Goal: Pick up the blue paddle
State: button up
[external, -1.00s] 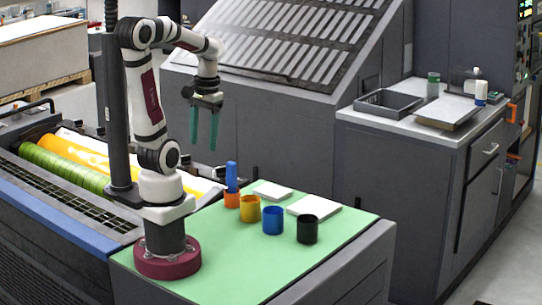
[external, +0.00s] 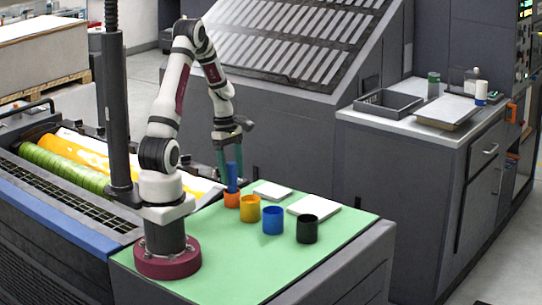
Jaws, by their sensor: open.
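The blue paddle (external: 232,178) stands upright, its lower end inside or behind the small orange cup (external: 232,200) on the green mat (external: 200,275). My gripper (external: 230,172) points down with its two teal fingers at the paddle's upper part, one on each side of it in the picture. The jaws are open. The fingers partly cover the paddle, and I cannot tell whether they touch it.
A yellow cup (external: 249,214), a blue cup (external: 272,220) and a black cup (external: 307,228) stand in a row to the right of the orange one. Two white pads (external: 314,207) (external: 272,191) lie behind them. The front of the mat is clear.

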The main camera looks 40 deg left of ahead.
notch_tip(320, 180, down, 2)
jog(key=shift+d+f, duration=0.1)
jog(key=shift+d, duration=0.05)
grip_shut()
dwell(0.4)
jog(key=s+d+r, duration=0.3)
jog(key=d+r, duration=0.8)
jog(key=shift+s, duration=0.3)
